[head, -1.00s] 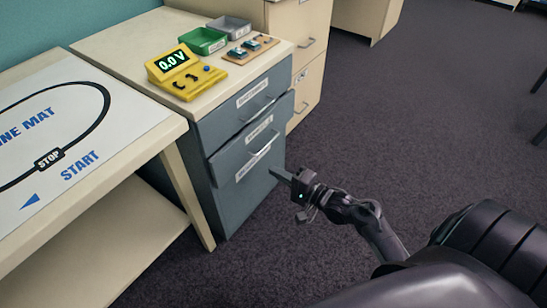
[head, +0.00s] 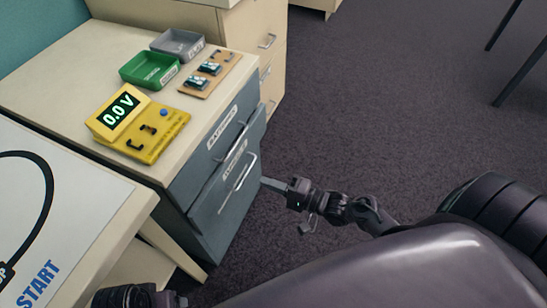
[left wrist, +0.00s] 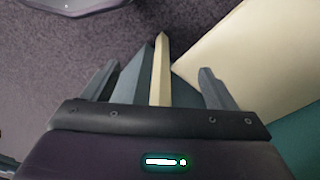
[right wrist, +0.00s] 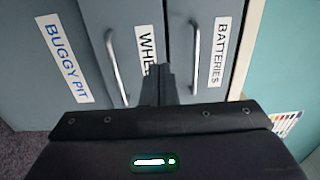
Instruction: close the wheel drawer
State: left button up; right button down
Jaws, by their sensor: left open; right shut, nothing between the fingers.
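The wheel drawer (head: 213,204) is the grey middle front of the cabinet and stands slightly proud of the drawer above in the head view. Its handle (head: 245,171) faces right. In the right wrist view its "WHE..." label (right wrist: 147,45) is partly hidden by my fingers. My right gripper (head: 264,184) is shut and empty, its tips pointing at the drawer front; I cannot tell whether they touch. It also shows in the right wrist view (right wrist: 158,70). My left gripper (left wrist: 156,70) is open and empty, near a pale table leg (left wrist: 161,70).
On the cabinet top are a yellow meter (head: 140,125), a green tray (head: 149,70) and a grey tray (head: 178,44). The mat table (head: 130,215) is at left.

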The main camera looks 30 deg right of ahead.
aim_at(226, 166)
jog(key=b+x, duration=0.1)
jog(key=x, duration=0.9)
jog(key=shift+w+a+b, duration=0.1)
jog(key=shift+w+b, duration=0.1)
jog(key=shift+b, duration=0.1)
pick_arm(q)
jog(key=shift+w+d+f+m+t+h, duration=0.15)
jog(key=shift+w+d+f+t+h, duration=0.15)
jog(key=shift+d, duration=0.25)
jog(key=shift+w+d+f+m+t+h, duration=0.1)
jog(key=shift+w+d+f+m+t, duration=0.05)
jog(key=shift+w+d+t, duration=0.3)
jog(key=shift+s+d, duration=0.1)
jog(key=shift+s, duration=0.05)
pick_arm(e)
jog(key=shift+w+a, duration=0.2)
jog(key=shift+w, duration=0.05)
jog(key=shift+x, duration=1)
pick_arm(q)
jog(key=shift+s+r, duration=0.1)
jog(key=shift+s, duration=0.2)
pick_arm(e)
jog(key=shift+r, duration=0.15)
pick_arm(q)
jog(key=shift+r, duration=0.1)
